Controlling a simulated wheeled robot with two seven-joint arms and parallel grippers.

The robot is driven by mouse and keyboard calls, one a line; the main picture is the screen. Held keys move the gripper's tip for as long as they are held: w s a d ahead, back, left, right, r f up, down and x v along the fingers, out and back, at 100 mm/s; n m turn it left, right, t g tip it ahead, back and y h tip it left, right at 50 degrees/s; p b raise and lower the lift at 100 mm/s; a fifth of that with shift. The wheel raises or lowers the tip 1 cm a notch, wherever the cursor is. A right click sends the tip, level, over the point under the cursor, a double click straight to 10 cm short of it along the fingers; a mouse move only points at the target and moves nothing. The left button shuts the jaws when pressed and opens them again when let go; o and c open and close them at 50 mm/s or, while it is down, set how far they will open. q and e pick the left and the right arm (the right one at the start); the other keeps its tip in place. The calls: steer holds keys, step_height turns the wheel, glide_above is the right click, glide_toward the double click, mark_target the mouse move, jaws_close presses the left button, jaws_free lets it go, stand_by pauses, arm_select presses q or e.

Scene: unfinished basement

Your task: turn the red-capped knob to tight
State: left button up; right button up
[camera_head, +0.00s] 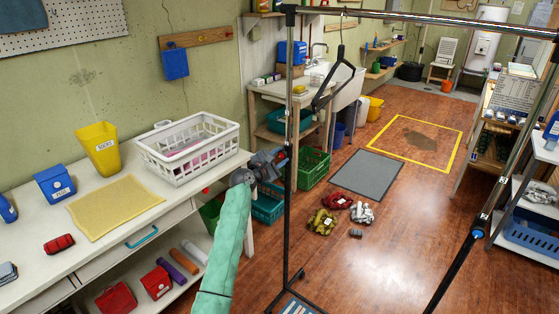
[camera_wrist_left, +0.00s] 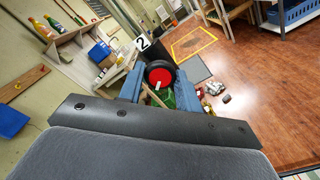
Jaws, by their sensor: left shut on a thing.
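The red-capped knob (camera_wrist_left: 161,76) shows in the left wrist view as a dark round knob with a red face and a small pale mark on it. A white plate with a black "2" (camera_wrist_left: 142,43) is just beyond it. My left gripper (camera_wrist_left: 160,88) is shut on the knob, with one blue finger on each side. In the head view my left gripper (camera_head: 266,166) is beside the rack's left post, at the right end of the white table; the knob cannot be made out there. My right gripper is not in view.
A metal rack (camera_head: 290,100) with a hanging black hanger (camera_head: 335,80) stands close in front. A white basket (camera_head: 190,145) and a yellow bin (camera_head: 98,148) are on the white table (camera_head: 60,225). Colored bundles (camera_head: 322,222) lie on the floor.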

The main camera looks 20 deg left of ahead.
arm_select(q)
steer(key=m+b, duration=0.2)
steer(key=m, duration=0.4)
steer(key=shift+f+m, duration=0.15)
steer(key=shift+m, duration=0.15)
steer(key=m+b, duration=0.2)
steer(key=m, duration=0.3)
steer(key=shift+b, duration=0.3)
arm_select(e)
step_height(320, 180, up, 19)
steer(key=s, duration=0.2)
arm_select(q)
steer(key=shift+m, duration=0.6)
steer(key=m+b, duration=0.1)
steer(key=m, duration=0.1)
steer(key=shift+m, duration=0.4)
steer(key=m, duration=0.3)
steer(key=shift+m+b, duration=0.3)
steer(key=shift+b, duration=0.05)
steer(key=m, duration=0.3)
steer(key=shift+m, duration=1.9)
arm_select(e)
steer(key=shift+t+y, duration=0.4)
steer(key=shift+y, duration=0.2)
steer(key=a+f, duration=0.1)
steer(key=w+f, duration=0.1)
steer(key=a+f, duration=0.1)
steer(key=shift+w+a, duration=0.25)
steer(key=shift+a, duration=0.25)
